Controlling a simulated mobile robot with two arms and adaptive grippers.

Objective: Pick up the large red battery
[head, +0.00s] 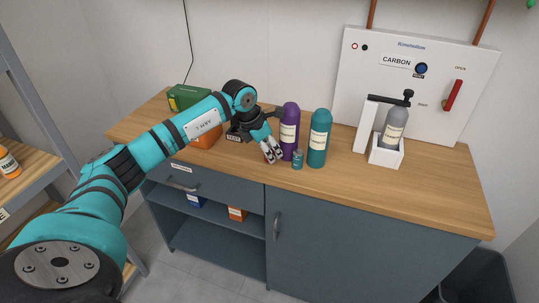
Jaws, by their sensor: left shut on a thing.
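My left gripper (273,155) reaches down to the wooden counter near its front edge. It is shut on a small red thing, the large red battery (267,158), of which only a sliver shows between and beside the fingers. The fingers hide most of it, and I cannot tell whether it still touches the counter. My right gripper is not in view.
A small teal can (298,160) stands just right of the gripper, with a purple bottle (289,140) and a teal bottle (319,145) behind it. A dark device labelled TEST (233,138) and an orange box (207,137) are left. The counter's right part (430,190) is clear.

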